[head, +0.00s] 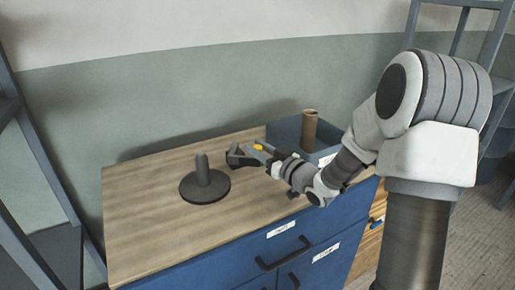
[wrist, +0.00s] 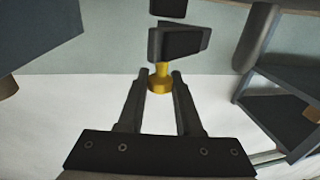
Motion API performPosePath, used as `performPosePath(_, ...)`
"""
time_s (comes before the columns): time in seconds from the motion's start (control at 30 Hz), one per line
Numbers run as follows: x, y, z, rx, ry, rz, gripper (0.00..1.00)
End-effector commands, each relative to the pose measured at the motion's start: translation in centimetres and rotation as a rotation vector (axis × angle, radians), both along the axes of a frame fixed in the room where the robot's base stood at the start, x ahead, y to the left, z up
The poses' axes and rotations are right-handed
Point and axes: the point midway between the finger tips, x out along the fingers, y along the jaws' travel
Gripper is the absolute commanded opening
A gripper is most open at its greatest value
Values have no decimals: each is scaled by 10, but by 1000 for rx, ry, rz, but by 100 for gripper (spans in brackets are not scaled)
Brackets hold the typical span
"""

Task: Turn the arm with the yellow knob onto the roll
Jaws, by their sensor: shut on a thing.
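The yellow knob (head: 258,147) sits at the dark grey arm (head: 238,157), over the right half of the wooden top. In the wrist view the knob (wrist: 160,82) is between the two fingertips, with the dark arm (wrist: 180,42) just beyond it. My gripper (wrist: 159,76) is shut on the knob. A dark round base with an upright post (head: 203,172) stands to the left of the arm, apart from it in the picture. A brown roll (head: 309,130) stands upright in the blue-grey box. How the dark arm is mounted is hard to see.
The blue-grey box (head: 285,133) is at the back right of the wooden top (head: 140,220), close to my arm. The top is bare at the left and front. Blue drawers (head: 250,262) with dark handles are below. Grey shelf frames stand at both sides.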

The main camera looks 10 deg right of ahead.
Motion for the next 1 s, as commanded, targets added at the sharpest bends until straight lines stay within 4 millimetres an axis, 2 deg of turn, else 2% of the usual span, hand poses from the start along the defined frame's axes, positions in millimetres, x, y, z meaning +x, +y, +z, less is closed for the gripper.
performPosePath(1.0, -2, 2, -2, 0, 1, -29, 0)
